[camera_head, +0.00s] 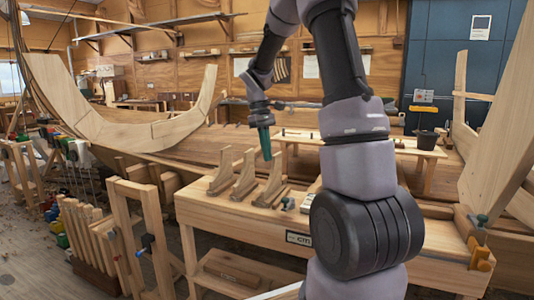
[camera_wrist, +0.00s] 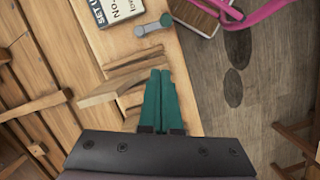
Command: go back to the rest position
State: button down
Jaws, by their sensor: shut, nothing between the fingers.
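My gripper (camera_head: 267,157) hangs above the workbench (camera_head: 330,238) in the head view, with its green fingers pointing down. The fingers are together and nothing is between them. In the wrist view the shut green fingers (camera_wrist: 160,75) are over the bench top, close to its edge. Wooden stepped pieces (camera_head: 246,178) stand on the bench below and left of the fingers. I cannot tell from the pictures whether the fingers clear them by much. My arm rises in front of the bench and hides part of its right side.
Clamps and wooden posts (camera_head: 150,225) crowd the left. The curved hull frame (camera_head: 120,135) stands behind. A dark bucket (camera_head: 427,139) is on a rear bench.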

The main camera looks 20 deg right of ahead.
dwell(0.4)
jog(key=s+a+r+m+t+y, duration=0.1)
jog(key=s+a+r+m+t, duration=0.2)
jog(key=s+r, duration=0.4)
jog(key=s+a+r+m+t+y, duration=0.2)
jog(key=s+a+r+m+t, duration=0.2)
jog(key=s, duration=0.9)
notch_tip(320, 180, up, 4)
jog(key=m+t, duration=0.1)
jog(key=t, duration=0.1)
jog(key=shift+s+t, duration=0.3)
jog(key=shift+s, duration=0.1)
